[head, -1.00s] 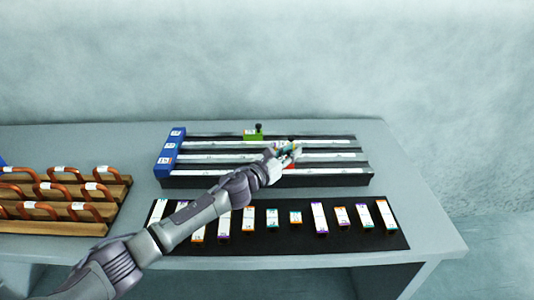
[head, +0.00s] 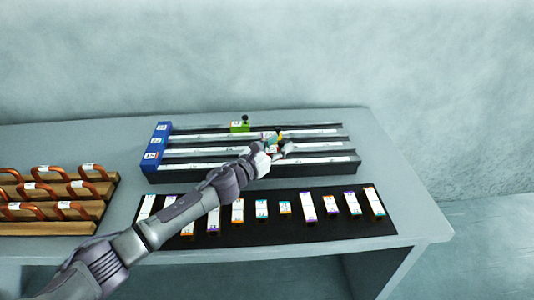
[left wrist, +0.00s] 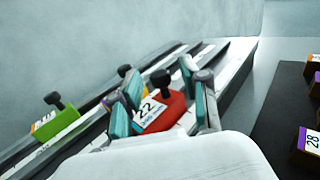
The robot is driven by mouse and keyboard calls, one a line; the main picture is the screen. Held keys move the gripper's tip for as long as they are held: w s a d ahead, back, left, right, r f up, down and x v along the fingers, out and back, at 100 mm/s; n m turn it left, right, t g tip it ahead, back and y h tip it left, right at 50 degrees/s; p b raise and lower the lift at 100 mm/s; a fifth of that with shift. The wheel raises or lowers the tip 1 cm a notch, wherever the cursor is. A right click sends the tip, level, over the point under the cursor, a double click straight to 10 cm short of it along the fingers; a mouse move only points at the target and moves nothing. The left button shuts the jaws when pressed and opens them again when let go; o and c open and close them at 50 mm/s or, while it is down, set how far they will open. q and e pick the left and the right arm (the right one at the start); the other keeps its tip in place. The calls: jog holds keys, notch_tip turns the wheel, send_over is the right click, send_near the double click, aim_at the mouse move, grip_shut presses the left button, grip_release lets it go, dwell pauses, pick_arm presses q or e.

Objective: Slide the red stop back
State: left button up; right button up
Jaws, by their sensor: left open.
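The red stop (left wrist: 172,112), with a white label reading 22 and a black knob (left wrist: 160,79) on top, sits on a rail in the left wrist view. My left gripper (left wrist: 163,112) is open, its teal-padded fingers on either side of the red stop; I cannot tell whether they touch it. In the head view my left gripper (head: 277,144) is over the middle rails and mostly hides the red stop. A green stop (head: 239,126) with a black knob stands on the back rail; it also shows in the left wrist view (left wrist: 60,122). My right gripper is out of view.
The rails end at a blue block (head: 156,147) on the left. In front lies a black mat (head: 290,233) with several labelled bars. Wooden racks (head: 60,228) with copper-coloured hoops stand at the left. The table's right end (head: 400,190) is clear.

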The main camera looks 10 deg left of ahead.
pick_arm(q)
jog(key=v, duration=1)
jog(key=shift+s, duration=0.35)
jog(key=shift+a, duration=0.1)
